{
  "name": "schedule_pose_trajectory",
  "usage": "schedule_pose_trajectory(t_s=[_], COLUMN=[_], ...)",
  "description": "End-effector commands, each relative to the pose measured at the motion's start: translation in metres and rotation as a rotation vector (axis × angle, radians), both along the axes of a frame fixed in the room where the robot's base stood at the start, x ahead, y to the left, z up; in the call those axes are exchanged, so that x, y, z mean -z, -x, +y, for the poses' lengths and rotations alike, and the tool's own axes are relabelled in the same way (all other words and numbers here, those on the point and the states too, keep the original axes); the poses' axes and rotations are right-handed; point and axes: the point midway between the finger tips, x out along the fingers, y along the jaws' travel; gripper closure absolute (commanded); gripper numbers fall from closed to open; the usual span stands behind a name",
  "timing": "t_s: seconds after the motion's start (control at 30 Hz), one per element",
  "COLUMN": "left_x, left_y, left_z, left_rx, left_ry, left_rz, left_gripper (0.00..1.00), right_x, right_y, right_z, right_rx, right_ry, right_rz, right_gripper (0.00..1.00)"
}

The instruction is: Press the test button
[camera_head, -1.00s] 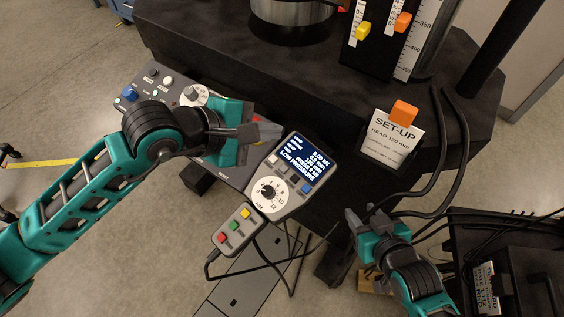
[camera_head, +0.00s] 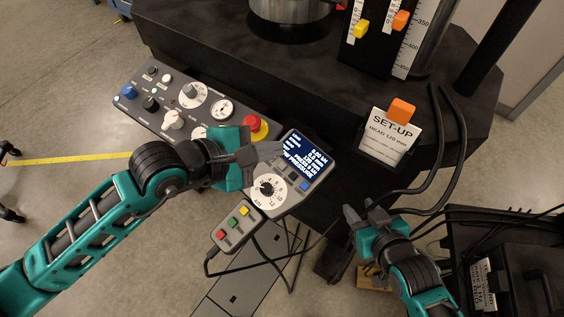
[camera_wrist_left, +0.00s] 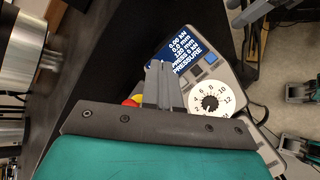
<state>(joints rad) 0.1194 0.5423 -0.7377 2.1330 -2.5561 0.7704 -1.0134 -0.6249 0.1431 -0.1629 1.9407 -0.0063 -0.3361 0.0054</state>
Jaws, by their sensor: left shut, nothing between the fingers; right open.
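My left gripper (camera_head: 278,150) is shut and empty. Its fingertips overlap the left edge of the grey display unit (camera_head: 284,205); I cannot tell if they touch it. In the left wrist view its fingers (camera_wrist_left: 158,68) lie before the unit's lit screen (camera_wrist_left: 178,55). The unit has grey buttons, a blue button (camera_head: 305,186) and a white dial (camera_head: 267,188). Below hangs a small button box (camera_head: 222,242) with red, green and yellow buttons. I cannot read which button is labelled test. My right gripper (camera_head: 359,207) is open and empty at the lower right.
A control panel (camera_head: 211,92) with knobs and a red emergency stop (camera_head: 256,127) lies behind my left gripper. A SET-UP card (camera_head: 387,137) stands on the black machine table (camera_head: 330,75). Black cables run near my right gripper. An open floor lies at left.

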Motion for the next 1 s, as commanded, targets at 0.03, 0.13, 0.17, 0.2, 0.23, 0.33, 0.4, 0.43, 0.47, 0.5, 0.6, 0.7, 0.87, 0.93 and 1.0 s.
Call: schedule_pose_trajectory(t_s=[0.03, 0.13, 0.17, 0.2, 0.23, 0.33, 0.4, 0.43, 0.47, 0.5, 0.6, 0.7, 0.87, 0.93, 1.0], left_x=[0.010, 0.027, 0.033, 0.038, 0.041, 0.052, 0.057, 0.059, 0.060, 0.062, 0.063, 0.063, 0.063, 0.063, 0.063], left_y=[-0.001, -0.005, -0.006, -0.007, -0.008, -0.010, -0.012, -0.012, -0.013, -0.013, -0.014, -0.014, -0.014, -0.014, -0.014], left_z=[-0.001, -0.004, -0.004, -0.005, -0.006, -0.008, -0.009, -0.009, -0.009, -0.009, -0.010, -0.010, -0.010, -0.010, -0.010], left_rx=[-0.001, -0.001, -0.001, 0.000, 0.000, 0.001, 0.000, 0.000, 0.000, 0.001, 0.001, 0.001, 0.001, 0.001, 0.001], left_ry=[-0.001, 0.000, 0.000, 0.001, 0.001, 0.001, 0.000, 0.000, 0.000, 0.001, 0.001, 0.001, 0.000, 0.000, 0.000], left_rz=[0.003, 0.001, -0.001, -0.001, -0.002, -0.001, -0.001, -0.001, -0.001, -0.001, -0.001, -0.001, -0.001, -0.001, -0.001], left_gripper=[1.00, 1.00, 1.00, 1.00, 1.00, 1.00, 1.00, 1.00, 1.00, 1.00, 1.00, 1.00, 1.00, 1.00, 1.00], right_x=[0.004, 0.013, 0.018, 0.023, 0.027, 0.037, 0.042, 0.043, 0.045, 0.046, 0.047, 0.047, 0.047, 0.047, 0.047], right_y=[0.000, 0.000, 0.000, 0.000, 0.000, 0.000, 0.000, 0.000, 0.000, 0.001, 0.000, 0.000, 0.000, 0.000, 0.000], right_z=[0.000, 0.000, 0.000, 0.000, 0.000, 0.000, 0.000, 0.000, 0.000, 0.000, 0.000, 0.000, 0.000, 0.000, 0.000], right_rx=[0.000, 0.000, 0.000, 0.000, 0.000, 0.000, 0.000, 0.000, 0.000, 0.000, 0.000, 0.000, 0.000, 0.000, 0.000], right_ry=[0.000, 0.000, 0.000, 0.000, 0.000, 0.000, 0.000, 0.000, 0.000, 0.000, 0.000, 0.000, 0.000, 0.000, 0.000], right_rz=[0.000, -0.001, -0.002, -0.002, -0.001, 0.001, 0.002, 0.002, 0.002, 0.002, 0.002, 0.002, 0.002, 0.002, 0.001], right_gripper=[0.57, 0.57, 0.57, 0.57, 0.57, 0.57, 0.57, 0.57, 0.57, 0.57, 0.57, 0.57, 0.57, 0.57, 0.57])
